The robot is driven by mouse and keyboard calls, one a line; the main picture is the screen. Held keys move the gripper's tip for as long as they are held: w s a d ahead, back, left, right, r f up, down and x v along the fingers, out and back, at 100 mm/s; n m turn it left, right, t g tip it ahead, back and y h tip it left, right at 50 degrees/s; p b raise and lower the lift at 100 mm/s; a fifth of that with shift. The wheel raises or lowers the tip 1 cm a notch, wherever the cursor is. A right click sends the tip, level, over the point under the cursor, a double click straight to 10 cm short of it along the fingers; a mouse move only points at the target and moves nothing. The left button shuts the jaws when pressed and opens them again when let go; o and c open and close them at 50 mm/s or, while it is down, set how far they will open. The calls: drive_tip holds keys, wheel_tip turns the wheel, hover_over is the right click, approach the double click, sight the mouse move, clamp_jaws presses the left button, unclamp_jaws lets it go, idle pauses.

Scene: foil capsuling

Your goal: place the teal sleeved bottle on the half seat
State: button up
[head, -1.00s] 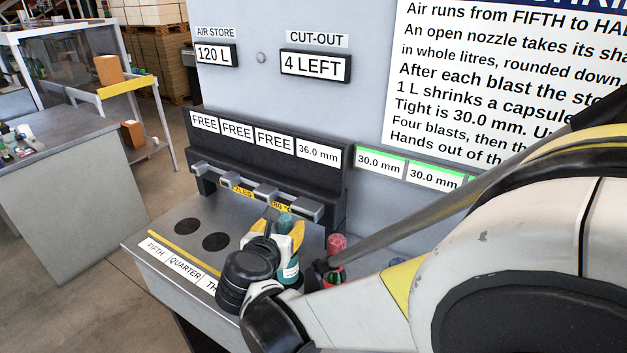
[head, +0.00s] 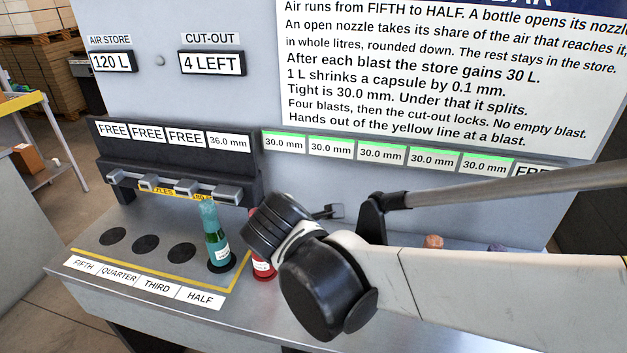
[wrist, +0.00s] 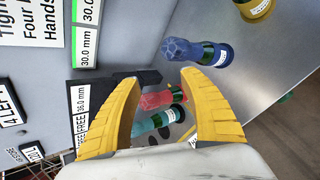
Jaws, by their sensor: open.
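The teal sleeved bottle (head: 213,235) stands upright on the dark half seat (head: 229,268), behind the HALF label, in the head view. It also shows in the wrist view (wrist: 152,124), beyond the red-topped bottle. My gripper (wrist: 160,80) is open and empty, its yellow fingers spread wide, apart from the teal bottle. In the head view my arm hides the fingers. The red-topped bottle (wrist: 162,99) shows through the gap between the fingers; I cannot tell how near they are to it.
The fifth (head: 112,236), quarter (head: 146,245) and third (head: 182,253) seats are empty. A red bottle (head: 263,268) stands just right of the yellow line, partly behind my arm. Nozzles (head: 175,188) overhang the seats. A blue-capped bottle (wrist: 197,52) and a yellow one (wrist: 254,9) stand farther along.

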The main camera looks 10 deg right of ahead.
drive_tip(key=s+d+f+m+g+y, duration=0.1)
drive_tip(key=s+d+m, duration=0.5)
drive_tip(key=s+m, duration=0.2)
drive_tip(key=s+d+f+m+g+y, duration=0.1)
drive_tip(key=s+d+m, duration=0.6)
drive_tip(key=m, duration=0.6)
drive_tip(key=shift+s+g, duration=0.3)
drive_tip(key=shift+s, duration=0.35)
